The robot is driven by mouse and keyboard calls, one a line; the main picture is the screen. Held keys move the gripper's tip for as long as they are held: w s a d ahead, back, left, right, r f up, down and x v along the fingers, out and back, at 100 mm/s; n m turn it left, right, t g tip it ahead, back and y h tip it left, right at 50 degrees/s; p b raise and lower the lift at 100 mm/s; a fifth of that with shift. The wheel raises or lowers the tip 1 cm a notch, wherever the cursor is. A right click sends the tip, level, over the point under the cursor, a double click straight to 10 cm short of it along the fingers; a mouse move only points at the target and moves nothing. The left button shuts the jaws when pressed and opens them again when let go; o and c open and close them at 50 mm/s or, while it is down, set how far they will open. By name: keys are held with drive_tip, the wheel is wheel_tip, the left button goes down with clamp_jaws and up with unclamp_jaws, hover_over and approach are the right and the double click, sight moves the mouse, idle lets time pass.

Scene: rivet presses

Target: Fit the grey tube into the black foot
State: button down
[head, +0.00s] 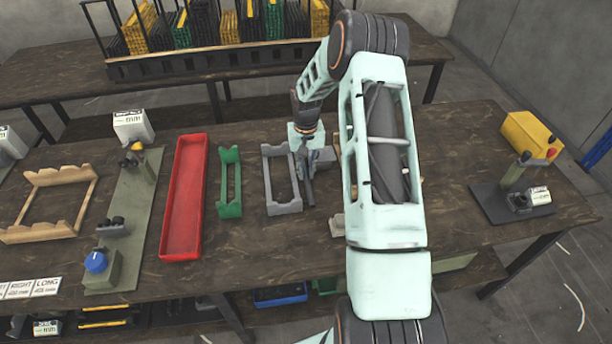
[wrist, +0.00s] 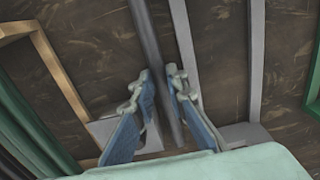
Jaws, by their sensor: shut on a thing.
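My gripper (head: 308,140) points down over the middle of the table and is shut on the grey tube (head: 309,186). In the wrist view, the long dark grey tube (wrist: 150,38) runs between the two blue-grey fingers (wrist: 159,92), beside one rail of a grey cradle (wrist: 257,60). In the head view this cradle (head: 284,209) is just left of the tube. I cannot tell whether the tube touches the cradle or the table. I cannot clearly pick out the black foot; my arm hides part of the table.
A green cradle (head: 230,209), a red tray (head: 184,210) and a green-plated press (head: 118,236) stand to the left, with a wooden frame (head: 81,206) beyond. A press with a yellow body (head: 530,133) stands on the right. A rack (head: 155,67) is behind. Bare tabletop lies right of my arm.

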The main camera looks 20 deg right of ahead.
sight(306, 174)
drive_tip(key=shift+r, duration=0.4)
wheel_tip(306, 174, up, 2)
drive_tip(key=shift+r, duration=0.1)
drive_tip(key=s+a+r+b, duration=0.2)
drive_tip(key=s+a+r, duration=0.1)
drive_tip(key=s+r, duration=0.85)
drive_tip(key=s+a+r+n+p, duration=0.2)
drive_tip(key=a+r+p, duration=0.4)
drive_tip(key=a+p, duration=0.2)
drive_tip(key=shift+a+p, duration=0.3)
drive_tip(key=shift+a, duration=0.15)
